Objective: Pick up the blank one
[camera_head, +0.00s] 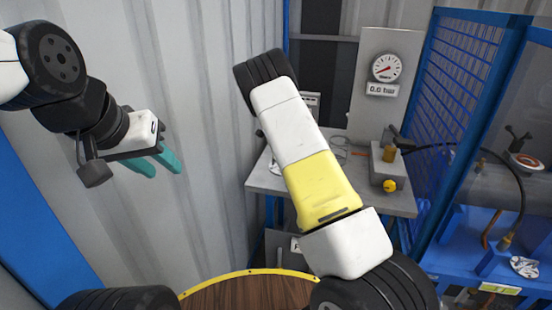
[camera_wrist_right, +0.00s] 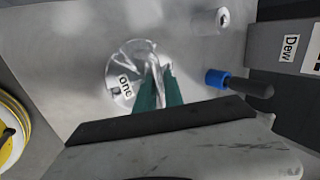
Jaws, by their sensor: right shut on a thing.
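I cannot tell whether the disc is clear of the bench. In the head view my right arm hides most of that spot, and my right gripper does not show. My left gripper (camera_head: 166,172) hangs empty at the left, with its teal fingers apart, in front of the corrugated wall.
The grey bench (camera_head: 400,203) carries a fitting with a yellow knob (camera_head: 390,186) and a black hose. A pressure gauge (camera_head: 386,67) stands behind. A blue mesh fence (camera_head: 463,75) is at right. A blue-collared black handle (camera_wrist_right: 240,82) lies close to the disc.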

